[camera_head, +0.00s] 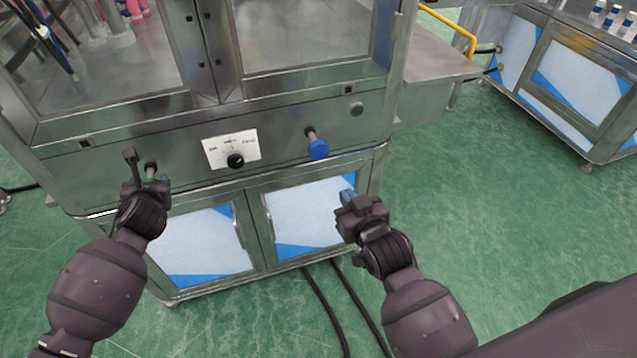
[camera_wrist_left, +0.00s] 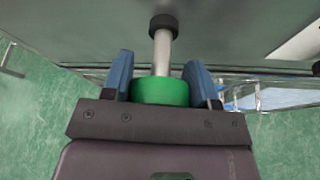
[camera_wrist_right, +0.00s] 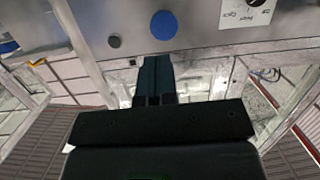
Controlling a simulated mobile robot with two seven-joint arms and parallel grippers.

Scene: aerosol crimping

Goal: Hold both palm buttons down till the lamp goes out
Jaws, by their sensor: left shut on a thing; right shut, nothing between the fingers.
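The green palm button (camera_wrist_left: 160,92) sits on a metal stem from the cabinet front. My left gripper (camera_head: 148,184) is shut on it, with a blue finger on each side in the left wrist view; in the head view my gripper mostly hides it. The blue palm button (camera_head: 317,149) sticks out on its stem further right, and it shows in the right wrist view (camera_wrist_right: 164,25). My right gripper (camera_head: 347,198) is shut and empty, below and right of the blue button, apart from it. No lit lamp is evident in these views.
A black selector knob (camera_head: 235,161) on a white plate (camera_head: 215,150) lies between the buttons. A small grey round fitting (camera_head: 357,108) is above right of the blue button. Black cables (camera_head: 327,310) run over the green floor. Another cabinet (camera_head: 570,75) stands at right.

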